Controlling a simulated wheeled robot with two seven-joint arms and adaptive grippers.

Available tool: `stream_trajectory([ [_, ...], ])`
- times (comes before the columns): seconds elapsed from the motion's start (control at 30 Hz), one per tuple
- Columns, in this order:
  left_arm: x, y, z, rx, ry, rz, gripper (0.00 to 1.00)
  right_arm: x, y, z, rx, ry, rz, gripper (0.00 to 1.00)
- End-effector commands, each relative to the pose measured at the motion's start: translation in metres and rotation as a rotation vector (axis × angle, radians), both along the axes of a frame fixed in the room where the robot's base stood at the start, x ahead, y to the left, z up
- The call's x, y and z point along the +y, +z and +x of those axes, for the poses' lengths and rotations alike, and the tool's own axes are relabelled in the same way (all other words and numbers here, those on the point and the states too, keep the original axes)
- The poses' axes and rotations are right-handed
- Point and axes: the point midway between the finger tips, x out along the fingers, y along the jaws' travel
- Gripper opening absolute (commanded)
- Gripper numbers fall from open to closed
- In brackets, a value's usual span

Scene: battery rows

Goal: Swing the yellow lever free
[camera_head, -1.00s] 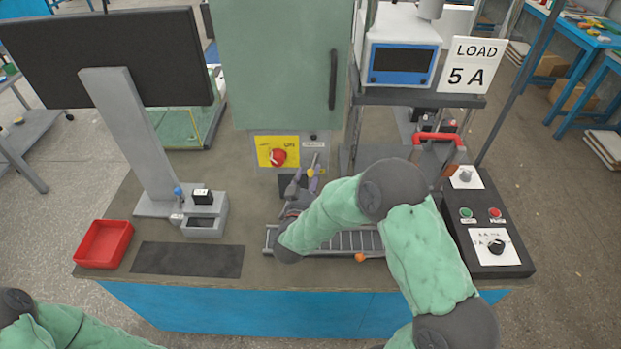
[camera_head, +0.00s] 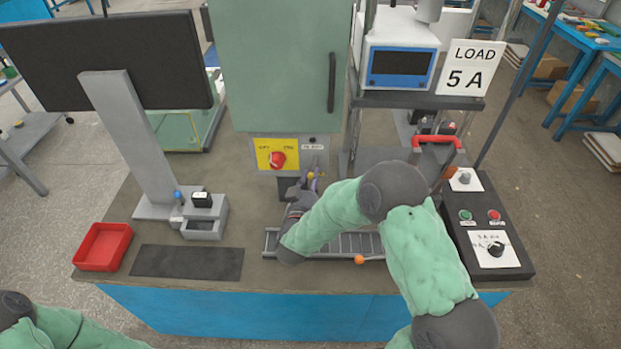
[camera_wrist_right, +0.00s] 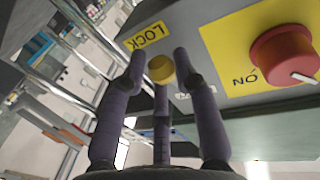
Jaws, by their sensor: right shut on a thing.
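The yellow lever (camera_wrist_right: 161,68) shows as a round yellow knob between the purple-grey fingers of my right gripper (camera_wrist_right: 160,72) in the right wrist view. Its stem is mostly hidden by the fingers. In the head view the lever's yellow end (camera_head: 310,175) is small, just below the front of the grey-green cabinet (camera_head: 280,65). My right gripper (camera_head: 304,186) is shut on it there, partly hidden by my own wrist. A yellow LOCK label (camera_wrist_right: 146,36) lies just beyond the fingers. My left gripper is out of view; only part of my left arm shows at the lower left.
A red rotary knob (camera_head: 277,159) on a yellow plate sits left of the lever. A grey roller track (camera_head: 345,244) lies under my right forearm. A control box (camera_head: 480,215) stands at right, a red tray (camera_head: 103,246) at left.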

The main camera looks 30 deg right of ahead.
Motion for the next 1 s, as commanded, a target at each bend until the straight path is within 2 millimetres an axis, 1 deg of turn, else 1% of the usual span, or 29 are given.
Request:
stream_trajectory([
  [0.1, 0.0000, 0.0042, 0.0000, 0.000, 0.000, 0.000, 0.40, -0.0032, -0.0016, -0.0024, 0.059, 0.006, -0.090, 0.00],
  [0.23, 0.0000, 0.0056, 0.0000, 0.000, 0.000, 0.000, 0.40, -0.0068, -0.0020, -0.0044, 0.104, 0.008, -0.164, 0.00],
  [0.37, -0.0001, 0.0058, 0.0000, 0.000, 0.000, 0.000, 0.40, -0.0075, -0.0022, -0.0050, 0.119, 0.010, -0.192, 0.00],
  [0.6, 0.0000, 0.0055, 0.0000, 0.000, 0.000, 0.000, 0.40, -0.0069, -0.0027, -0.0049, 0.120, 0.011, -0.192, 0.00],
  [0.63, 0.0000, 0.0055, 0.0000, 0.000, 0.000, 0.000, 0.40, -0.0069, -0.0028, -0.0049, 0.120, 0.011, -0.192, 0.39],
  [0.67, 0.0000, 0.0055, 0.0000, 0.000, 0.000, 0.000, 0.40, -0.0069, -0.0028, -0.0050, 0.120, 0.011, -0.192, 0.47],
  [0.7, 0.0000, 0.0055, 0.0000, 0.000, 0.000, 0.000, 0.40, -0.0071, -0.0027, -0.0051, 0.119, 0.010, -0.191, 0.50],
  [1.0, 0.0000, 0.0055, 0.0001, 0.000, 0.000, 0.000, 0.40, -0.0081, -0.0021, -0.0059, 0.117, 0.006, -0.190, 0.50],
])
